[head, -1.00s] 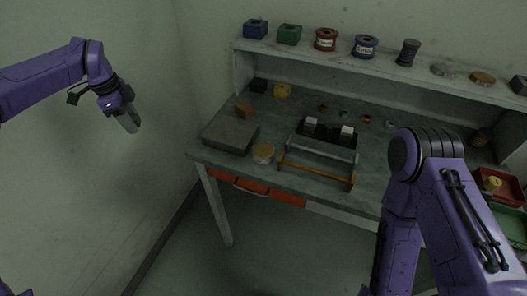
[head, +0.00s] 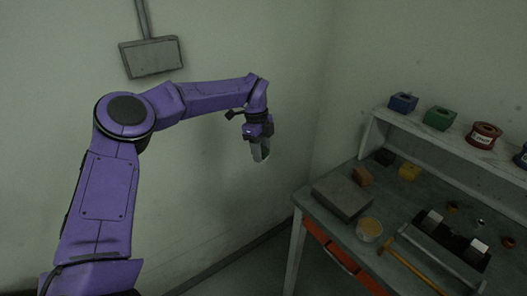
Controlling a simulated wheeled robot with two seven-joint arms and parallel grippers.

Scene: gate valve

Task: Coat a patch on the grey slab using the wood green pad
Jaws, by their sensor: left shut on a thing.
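The grey slab (head: 341,197) lies flat at the near left corner of the workbench. My left gripper (head: 261,151) is in the air to the left of the bench, pointing down and apart from the slab. It is shut on a pale grey-green piece, which seems to be the wood green pad; the fingers hide much of it and its wood part is not clear. A round tub (head: 369,229) with a yellowish top stands just right of the slab. I cannot make out any coated patch on the slab. My right gripper is out of view.
Behind the slab are a brown block (head: 363,176), a yellow piece (head: 409,172) and a dark block (head: 384,157). A wooden-handled tool (head: 413,267) lies to the right.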

